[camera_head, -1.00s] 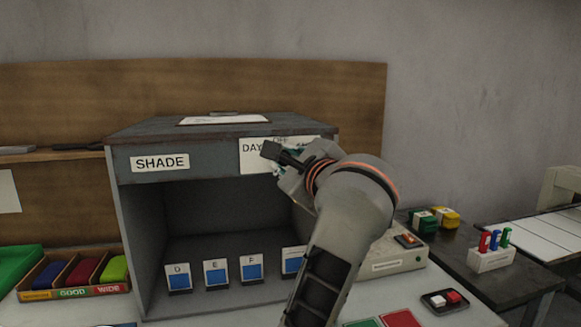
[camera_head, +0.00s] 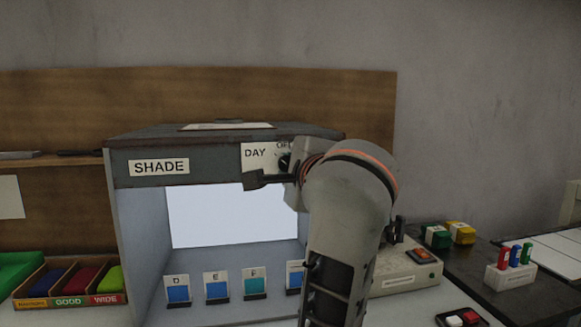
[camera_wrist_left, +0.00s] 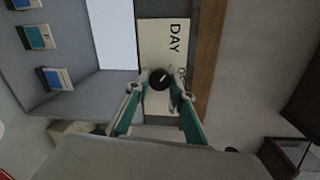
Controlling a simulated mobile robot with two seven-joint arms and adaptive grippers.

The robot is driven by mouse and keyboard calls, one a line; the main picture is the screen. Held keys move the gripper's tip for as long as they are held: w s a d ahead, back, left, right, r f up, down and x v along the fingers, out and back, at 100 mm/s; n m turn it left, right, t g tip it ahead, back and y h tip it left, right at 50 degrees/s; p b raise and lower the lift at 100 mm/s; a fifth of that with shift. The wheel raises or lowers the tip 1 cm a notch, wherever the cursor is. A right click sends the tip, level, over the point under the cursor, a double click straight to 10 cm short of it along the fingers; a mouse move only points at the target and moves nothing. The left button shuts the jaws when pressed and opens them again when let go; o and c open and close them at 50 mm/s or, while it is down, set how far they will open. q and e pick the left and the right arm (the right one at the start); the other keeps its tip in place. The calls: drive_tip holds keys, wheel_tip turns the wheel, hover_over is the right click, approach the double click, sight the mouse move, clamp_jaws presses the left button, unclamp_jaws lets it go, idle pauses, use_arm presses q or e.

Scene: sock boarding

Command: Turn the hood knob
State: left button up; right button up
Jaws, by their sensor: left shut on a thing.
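The hood is a grey box (camera_head: 128,235) marked SHADE, with a white knob panel (camera_head: 254,158) at its upper right reading DAY. The black round knob (camera_head: 284,161) sits on that panel. In the left wrist view the knob (camera_wrist_left: 160,78) is between my two fingertips, and its pale mark points up and right in that picture. My left gripper (camera_wrist_left: 160,82) is shut on the knob; in the head view my own wrist partly hides the gripper and panel. The hood's inside is lit, with a bright back panel (camera_head: 230,215). My right gripper is not in view.
Small cards (camera_head: 217,287) on stands line the hood floor. At right are a box with an orange switch (camera_head: 420,257) and a pen holder (camera_head: 510,276). My left arm fills the front right.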

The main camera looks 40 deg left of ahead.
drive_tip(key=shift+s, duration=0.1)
use_arm(q)
drive_tip(key=o, duration=1.1)
drive_tip(key=shift+o, duration=0.2)
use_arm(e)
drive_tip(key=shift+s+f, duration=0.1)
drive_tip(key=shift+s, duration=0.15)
